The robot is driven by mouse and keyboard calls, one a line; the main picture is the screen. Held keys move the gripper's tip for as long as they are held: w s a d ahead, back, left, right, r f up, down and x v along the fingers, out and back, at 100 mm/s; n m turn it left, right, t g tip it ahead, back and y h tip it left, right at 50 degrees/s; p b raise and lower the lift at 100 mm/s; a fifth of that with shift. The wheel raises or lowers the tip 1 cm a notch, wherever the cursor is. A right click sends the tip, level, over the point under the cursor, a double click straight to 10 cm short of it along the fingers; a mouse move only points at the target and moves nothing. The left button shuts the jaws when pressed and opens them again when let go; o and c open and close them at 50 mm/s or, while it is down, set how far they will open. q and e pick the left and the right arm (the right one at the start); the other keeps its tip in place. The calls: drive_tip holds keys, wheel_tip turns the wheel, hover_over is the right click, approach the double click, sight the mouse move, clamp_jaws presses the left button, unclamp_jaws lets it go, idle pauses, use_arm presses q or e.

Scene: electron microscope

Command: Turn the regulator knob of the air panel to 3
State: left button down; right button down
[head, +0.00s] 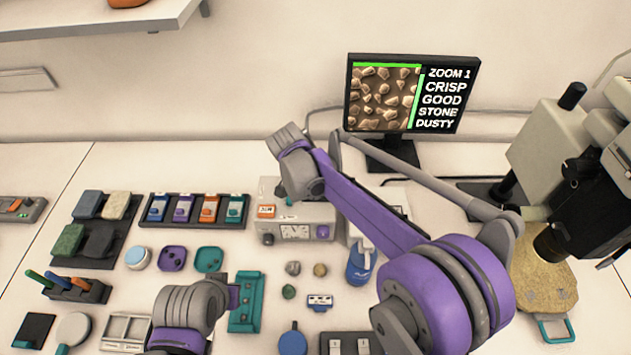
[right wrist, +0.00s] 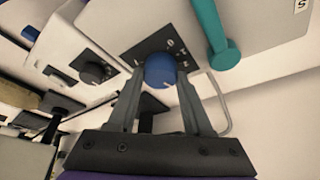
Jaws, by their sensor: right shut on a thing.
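In the right wrist view, a round blue knob (right wrist: 160,71) sits on a black dial plate (right wrist: 181,50) with white scale marks, set in a light grey panel. My right gripper (right wrist: 160,78) is shut on the knob, one finger on each side. The scale figures are too small and blurred for me to tell the setting. In the head view, my right arm crosses the middle and I cannot make out its gripper or the blue knob. My left arm shows at the bottom left of centre, with no fingers visible.
A teal handle (right wrist: 215,35) lies close beside the dial. A black knob (right wrist: 94,71) sits on a neighbouring unit. In the head view, a monitor (head: 385,142) stands at the back, a microscope (head: 575,150) at right. Several small items crowd the table's left and front.

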idle(0.4)
drive_tip(key=shift+c, duration=1.6)
unclamp_jaws()
drive_tip(key=v, duration=1)
drive_tip(key=shift+r, duration=0.35)
drive_tip(key=shift+s+a+f, duration=0.1)
drive_tip(key=shift+s, duration=0.05)
